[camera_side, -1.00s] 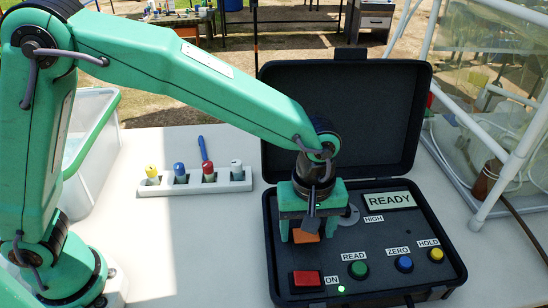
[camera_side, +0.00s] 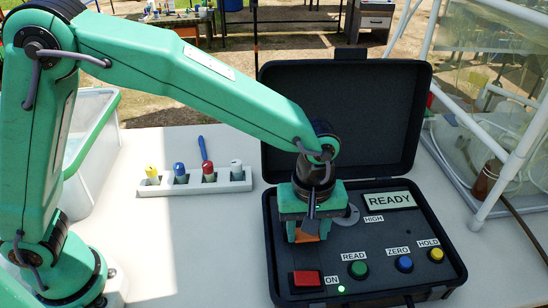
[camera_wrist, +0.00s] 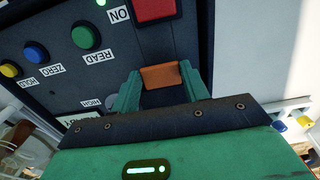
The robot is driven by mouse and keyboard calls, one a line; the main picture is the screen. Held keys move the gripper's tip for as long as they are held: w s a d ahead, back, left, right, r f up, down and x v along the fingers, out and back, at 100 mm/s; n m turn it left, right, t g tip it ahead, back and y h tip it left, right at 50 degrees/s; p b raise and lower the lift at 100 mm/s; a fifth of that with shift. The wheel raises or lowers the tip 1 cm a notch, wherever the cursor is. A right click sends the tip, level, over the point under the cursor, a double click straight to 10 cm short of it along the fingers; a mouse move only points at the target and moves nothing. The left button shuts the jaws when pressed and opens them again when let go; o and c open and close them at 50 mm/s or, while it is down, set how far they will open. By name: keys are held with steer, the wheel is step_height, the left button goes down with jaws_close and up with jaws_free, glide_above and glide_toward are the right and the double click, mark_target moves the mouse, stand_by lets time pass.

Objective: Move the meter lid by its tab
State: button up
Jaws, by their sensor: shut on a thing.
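The meter (camera_side: 380,285) is an open black case with a READY display, its large case lid (camera_side: 345,115) standing upright at the back. A small orange tab (camera_side: 308,238) shows at the left part of the panel, above the red switch. My gripper (camera_side: 308,236) points down over the panel, its two green fingers on either side of the tab and shut on it. In the wrist view the orange tab (camera_wrist: 161,76) sits between the fingertips of my gripper (camera_wrist: 161,85). The part of the lid that the tab belongs to is mostly hidden by my gripper.
A red switch (camera_side: 306,280), green button (camera_side: 358,269), blue button (camera_side: 404,263) and yellow button (camera_side: 436,254) line the front of the panel. A grey round dial (camera_side: 349,217) is just right of my gripper. A white rack (camera_side: 230,184) of capped vials stands left.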

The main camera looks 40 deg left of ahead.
steer(key=shift+w+a+r, duration=0.4)
steer(key=shift+r, duration=0.15)
steer(key=shift+w+a+r, duration=0.35)
steer(key=shift+r, duration=0.2)
steer(key=w+a+r, duration=0.2)
steer(key=w+a, duration=0.1)
steer(key=w+a+r, duration=0.1)
steer(key=shift+w+a, duration=0.15)
steer(key=w+a, duration=0.4)
steer(key=shift+w+a+f, duration=0.25)
steer(key=shift+w+a, duration=0.05)
steer(key=shift+a, duration=0.05)
steer(key=shift+w+a+f, duration=0.35)
steer(key=shift+w+a, duration=0.15)
steer(key=shift+c, duration=0.2)
steer(key=o, duration=1.4)
steer(key=shift+r, duration=0.1)
steer(key=shift+o, duration=0.2)
steer(key=shift+d, duration=0.1)
step_height(320, 180, up, 8)
